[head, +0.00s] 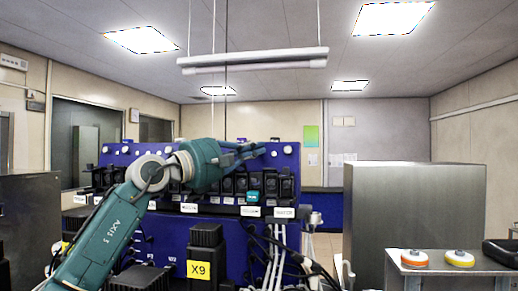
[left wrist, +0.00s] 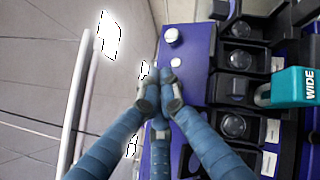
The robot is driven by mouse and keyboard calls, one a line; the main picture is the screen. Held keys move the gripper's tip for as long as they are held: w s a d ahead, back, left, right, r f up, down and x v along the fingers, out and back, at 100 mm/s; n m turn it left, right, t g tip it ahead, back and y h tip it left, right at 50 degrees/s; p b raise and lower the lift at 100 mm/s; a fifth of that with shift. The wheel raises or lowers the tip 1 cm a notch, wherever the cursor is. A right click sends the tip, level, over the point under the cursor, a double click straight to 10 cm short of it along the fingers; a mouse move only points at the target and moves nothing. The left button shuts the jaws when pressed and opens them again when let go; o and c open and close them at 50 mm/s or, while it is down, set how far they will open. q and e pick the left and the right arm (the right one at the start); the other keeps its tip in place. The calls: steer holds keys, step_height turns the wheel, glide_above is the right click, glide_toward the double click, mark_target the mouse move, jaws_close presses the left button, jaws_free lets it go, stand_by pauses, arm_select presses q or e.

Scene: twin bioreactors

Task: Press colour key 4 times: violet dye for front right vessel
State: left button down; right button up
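A blue panel (head: 222,238) stands ahead with a row of black modules and several small white round knobs. My left gripper (head: 258,150) reaches across its upper part from the left. In the left wrist view its blue fingers (left wrist: 160,92) are drawn together at the tips, with nothing visible between them. The tips appear beside a small white round piece (left wrist: 176,62) on the panel; I cannot tell if they touch it. I cannot make out which key is the colour key, nor any violet dye. My right gripper is not in view.
A teal block marked WIDE (left wrist: 295,88) sits among the black modules; it also shows in the head view (head: 253,196). A black unit labelled X9 (head: 207,237) stands below. Cables hang at the lower right. A large grey cabinet (head: 414,220) stands on the right.

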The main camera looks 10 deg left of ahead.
arm_select(q)
steer(key=shift+w+f+p, duration=0.2)
steer(key=shift+w+p, duration=0.4)
stand_by(0.9)
steer(key=shift+s, duration=0.1)
steer(key=shift+s+r+b, duration=0.25)
steer(key=shift+s+b, duration=0.45)
steer(key=shift+s, duration=0.2)
steer(key=shift+s+b, duration=0.4)
steer(key=s+b, duration=0.1)
steer(key=s, duration=0.1)
steer(key=s+r+b, duration=0.1)
steer(key=s, duration=0.1)
steer(key=shift+r, duration=0.15)
steer(key=shift+w, duration=0.1)
